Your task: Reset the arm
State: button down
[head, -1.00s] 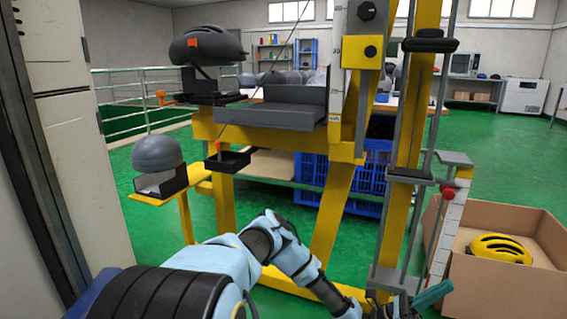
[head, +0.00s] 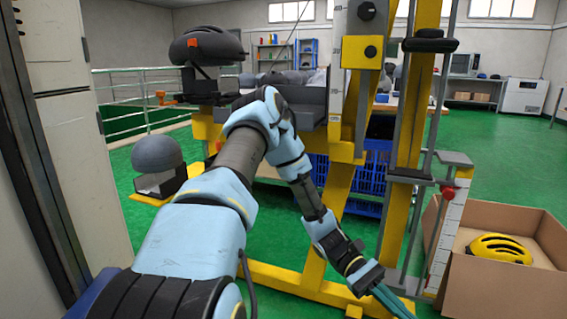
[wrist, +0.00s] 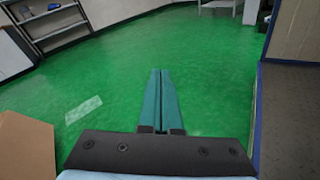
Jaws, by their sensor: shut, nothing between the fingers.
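My gripper (head: 388,302) is at the lower middle right of the head view, pointing down and to the right, in front of the base of the yellow drop tower (head: 338,190). Its fingertips run to the lower edge of that view. In the wrist view my gripper (wrist: 161,75) shows its two teal fingers lying side by side, shut with nothing between them, over bare green floor. My arm is raised and bent at the elbow, and it hides part of the tower's grey tray and lower frame.
A cardboard box (head: 500,293) with a yellow helmet (head: 499,248) stands right of the tower. A grey helmet form (head: 157,153) and a dark helmet (head: 207,46) are at left. A blue crate (head: 372,172) is behind the tower. Green floor is open at the right back.

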jog(key=w+a+r+m+t+y, duration=0.1)
jog(key=w+a+r+t+y, duration=0.3)
jog(key=a, duration=0.6)
jog(key=w+a+r+m+t+y, duration=0.2)
jog(key=w+a+r+t, duration=0.15)
jog(key=a+t, duration=0.45)
jog(key=w+a+r+m+t+y, duration=0.1)
jog(key=w+a+r+t+y, duration=0.25)
jog(key=a, duration=0.85)
notch_tip(320, 180, up, 31)
jog(key=s+p, duration=0.1)
jog(key=p, duration=2.8)
jog(key=shift+h+p, duration=0.35)
jog(key=shift+h, duration=0.1)
